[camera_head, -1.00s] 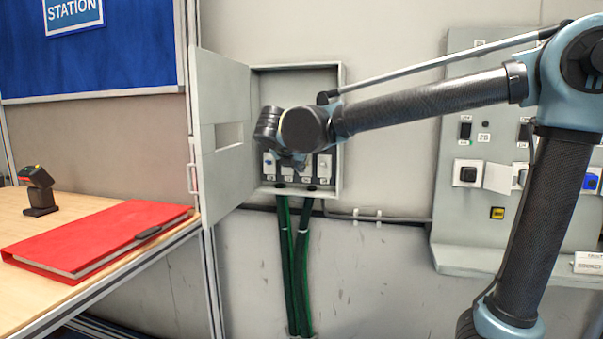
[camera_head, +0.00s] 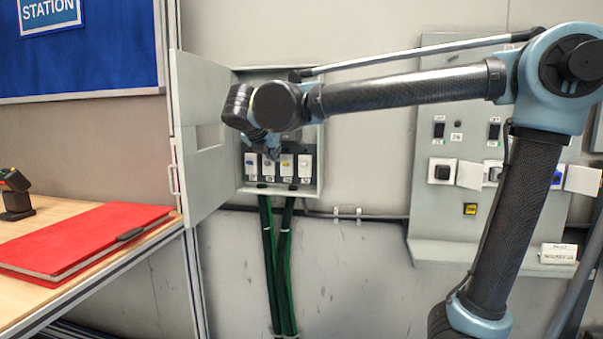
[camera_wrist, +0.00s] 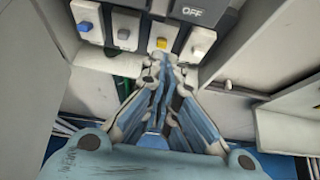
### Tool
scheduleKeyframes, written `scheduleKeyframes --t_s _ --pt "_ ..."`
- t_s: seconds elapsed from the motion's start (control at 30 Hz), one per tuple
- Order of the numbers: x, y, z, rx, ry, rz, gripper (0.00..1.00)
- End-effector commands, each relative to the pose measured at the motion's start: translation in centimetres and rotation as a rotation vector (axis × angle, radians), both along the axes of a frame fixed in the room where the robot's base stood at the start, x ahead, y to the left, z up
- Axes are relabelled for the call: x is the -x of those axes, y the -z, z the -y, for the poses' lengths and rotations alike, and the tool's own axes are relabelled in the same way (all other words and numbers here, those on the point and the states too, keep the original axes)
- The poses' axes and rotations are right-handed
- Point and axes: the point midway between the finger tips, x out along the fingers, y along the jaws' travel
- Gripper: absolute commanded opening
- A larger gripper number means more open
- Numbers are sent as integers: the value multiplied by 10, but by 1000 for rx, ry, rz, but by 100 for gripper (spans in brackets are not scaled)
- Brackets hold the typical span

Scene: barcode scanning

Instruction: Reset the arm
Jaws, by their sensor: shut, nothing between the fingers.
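My gripper (camera_head: 272,153) is in front of the open grey wall box, just above its row of switches. In the wrist view my gripper (camera_wrist: 165,62) has its blue-grey fingers shut together, with nothing between them. The tips are close below a switch with a yellow button (camera_wrist: 162,43); I cannot tell whether they touch it. My arm stretches in from the right in the head view and hides the upper part of the box.
The box door (camera_head: 200,140) stands open on the left. A grey switch panel (camera_head: 440,215) is on the wall at right. A red folder (camera_head: 80,240) and a black scanner (camera_head: 15,195) are on the wooden table at left. Green cables (camera_head: 275,265) hang below the box.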

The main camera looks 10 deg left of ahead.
Motion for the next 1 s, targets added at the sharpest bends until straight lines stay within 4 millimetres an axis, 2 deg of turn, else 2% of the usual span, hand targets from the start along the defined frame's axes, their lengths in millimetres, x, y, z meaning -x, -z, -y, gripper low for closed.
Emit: scheduleKeyframes --t_s 0.13,0.23,0.4,0.6,0.77,1.0 --pt "-7 5 14 -24 36 -15 0" --pt "-21 17 41 -79 113 -47 0" --pt "-44 47 108 -222 311 -116 0" --pt "-55 82 182 -399 553 -179 0" --pt "-55 113 241 -548 763 -217 0" --pt "-37 161 319 -777 1086 -248 0"
